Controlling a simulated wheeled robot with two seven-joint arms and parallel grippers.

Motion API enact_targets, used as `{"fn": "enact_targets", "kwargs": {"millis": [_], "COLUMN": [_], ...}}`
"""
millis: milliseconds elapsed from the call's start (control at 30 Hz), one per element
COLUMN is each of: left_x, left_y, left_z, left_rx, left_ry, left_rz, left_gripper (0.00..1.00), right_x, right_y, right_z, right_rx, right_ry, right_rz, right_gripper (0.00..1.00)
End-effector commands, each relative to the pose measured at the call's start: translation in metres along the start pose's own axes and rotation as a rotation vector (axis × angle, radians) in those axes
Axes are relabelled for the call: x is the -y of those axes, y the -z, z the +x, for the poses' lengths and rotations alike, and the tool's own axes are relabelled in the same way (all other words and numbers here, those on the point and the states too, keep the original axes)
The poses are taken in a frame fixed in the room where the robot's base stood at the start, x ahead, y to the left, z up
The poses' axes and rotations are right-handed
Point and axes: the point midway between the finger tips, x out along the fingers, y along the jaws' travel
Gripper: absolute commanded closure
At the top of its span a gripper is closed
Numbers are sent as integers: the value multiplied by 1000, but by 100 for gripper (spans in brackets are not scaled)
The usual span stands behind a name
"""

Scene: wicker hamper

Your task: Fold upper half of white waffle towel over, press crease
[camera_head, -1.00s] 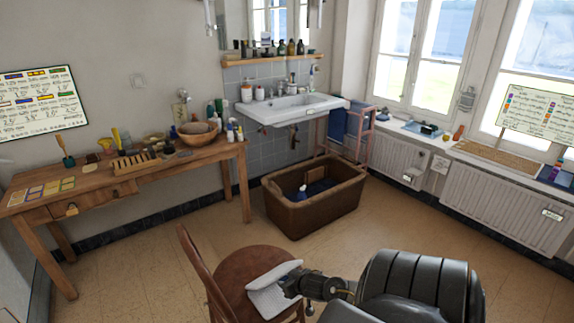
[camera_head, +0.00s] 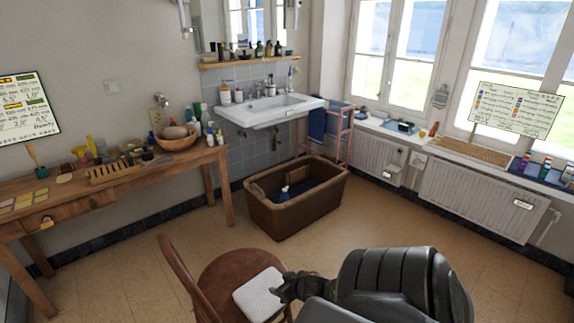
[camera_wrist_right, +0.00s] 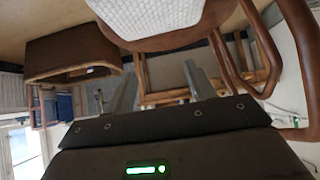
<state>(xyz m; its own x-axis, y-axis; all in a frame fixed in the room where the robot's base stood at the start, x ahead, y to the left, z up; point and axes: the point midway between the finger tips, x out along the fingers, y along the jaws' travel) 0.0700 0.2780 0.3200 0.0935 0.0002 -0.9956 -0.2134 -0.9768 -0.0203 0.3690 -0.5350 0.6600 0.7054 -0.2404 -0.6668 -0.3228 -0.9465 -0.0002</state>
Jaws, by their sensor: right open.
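The white waffle towel (camera_head: 258,293) lies as a compact, flat-looking rectangle on the round brown seat of a wooden chair (camera_head: 222,277). In the right wrist view its waffle surface (camera_wrist_right: 150,14) shows at the top, cut off by the frame edge. My right gripper (camera_head: 281,289) is at the towel's right edge in the head view. The wrist view shows its two fingers (camera_wrist_right: 162,84) apart with nothing between them, clear of the towel. Whether any fingertip touches the cloth in the head view cannot be told. My left gripper is not in view.
The chair's backrest (camera_head: 186,272) rises left of the towel. A brown wicker hamper (camera_head: 296,212) with dark blue cloth inside stands behind the chair. A wooden bench (camera_head: 120,185) with bowls and brushes lines the left wall. Floor between chair and hamper is clear.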

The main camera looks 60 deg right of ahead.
Motion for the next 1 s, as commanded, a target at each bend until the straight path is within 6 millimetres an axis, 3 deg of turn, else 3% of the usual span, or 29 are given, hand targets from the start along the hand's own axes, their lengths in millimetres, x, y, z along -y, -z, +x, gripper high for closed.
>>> {"fn": "enact_targets", "kwargs": {"millis": [100, 300, 1000], "left_x": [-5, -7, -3], "left_y": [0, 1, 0], "left_z": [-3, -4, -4], "left_rx": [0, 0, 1], "left_ry": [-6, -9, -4], "left_rz": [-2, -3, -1], "left_gripper": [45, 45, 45], "right_x": [0, 0, 0], "right_y": [0, 0, 0], "right_z": [-21, -38, -40], "right_rx": [1, 1, 0], "right_ry": [1, -1, 0], "right_rz": [0, 1, -2], "right_gripper": [45, 45, 45]}}
